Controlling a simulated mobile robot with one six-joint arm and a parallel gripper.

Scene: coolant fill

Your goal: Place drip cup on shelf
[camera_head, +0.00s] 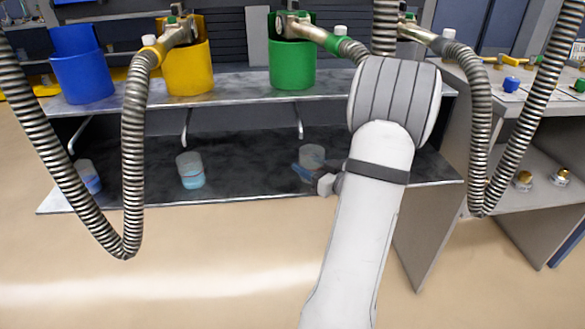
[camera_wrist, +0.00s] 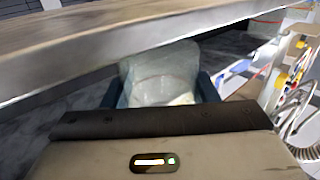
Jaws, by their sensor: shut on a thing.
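A clear drip cup (camera_head: 312,156) is at the right part of the lower shelf (camera_head: 250,183), below the green holder. My gripper (camera_head: 306,172) reaches in from the front, with its blue fingers around the cup. In the wrist view the translucent cup (camera_wrist: 160,75) sits between the two dark blue fingers (camera_wrist: 158,93), and they are shut on it. I cannot tell whether its base touches the shelf. Two other cups with blue liquid stand on the same shelf: one in the middle (camera_head: 190,171) and one at the left (camera_head: 88,176), partly behind a hose.
The upper shelf (camera_head: 235,83) overhangs the cups and carries blue (camera_head: 82,78), yellow (camera_head: 190,68) and green (camera_head: 292,65) holders. Ribbed metal hoses (camera_head: 133,160) hang in front at left and right (camera_head: 478,140). Brass fittings (camera_head: 522,180) lie on the right bench. Shelf room between the cups is clear.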

